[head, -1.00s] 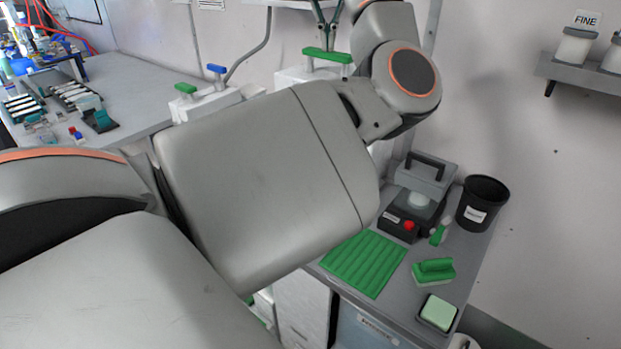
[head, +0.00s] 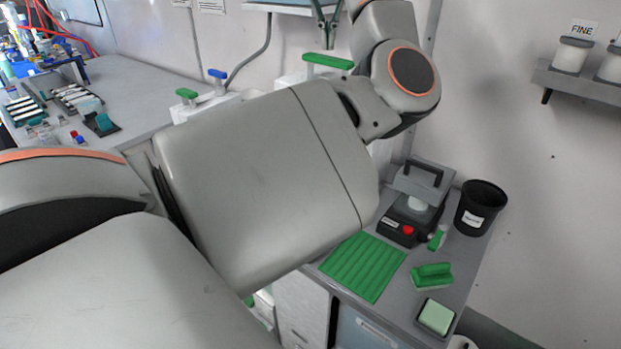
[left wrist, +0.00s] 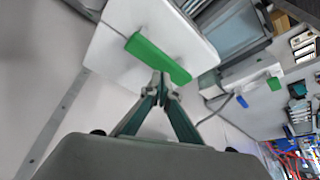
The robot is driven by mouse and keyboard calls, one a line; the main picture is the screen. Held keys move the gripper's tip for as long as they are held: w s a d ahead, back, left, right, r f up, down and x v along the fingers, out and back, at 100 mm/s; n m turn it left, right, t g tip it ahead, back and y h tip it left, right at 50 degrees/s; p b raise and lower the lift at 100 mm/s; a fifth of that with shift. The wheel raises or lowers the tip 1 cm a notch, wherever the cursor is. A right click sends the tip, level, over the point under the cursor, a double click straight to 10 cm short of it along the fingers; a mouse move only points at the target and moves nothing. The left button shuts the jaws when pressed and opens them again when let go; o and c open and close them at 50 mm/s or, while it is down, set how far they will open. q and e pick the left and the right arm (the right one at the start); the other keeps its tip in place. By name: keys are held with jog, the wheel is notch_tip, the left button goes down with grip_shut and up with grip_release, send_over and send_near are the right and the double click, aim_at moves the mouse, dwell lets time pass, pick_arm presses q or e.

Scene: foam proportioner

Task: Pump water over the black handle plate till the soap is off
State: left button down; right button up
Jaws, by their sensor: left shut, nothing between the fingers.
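A grey plate with a black handle (head: 424,180) stands on a black device with a red button, at the right of the bench; I cannot make out soap on it. A green lever (head: 328,61) tops a white container (head: 296,78) by the back wall. My left gripper (head: 328,45) is just above that lever, partly cut by the top edge. In the left wrist view the shut, empty fingertips (left wrist: 161,80) are close to the same green lever (left wrist: 158,58); I cannot tell whether they touch. My left arm hides the bench middle. My right gripper is out of view.
A ribbed green mat (head: 363,266), a green brush (head: 433,275), a pale green pad in a tray (head: 436,317) and a black bin (head: 481,208) share the right bench. Smaller green (head: 186,93) and blue (head: 217,74) levers stand left. A shelf (head: 580,80) juts from the right wall.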

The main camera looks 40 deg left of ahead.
pick_arm(q)
notch_tip(320, 180, up, 6)
dwell(0.6)
jog(key=shift+f, duration=0.1)
dwell(0.4)
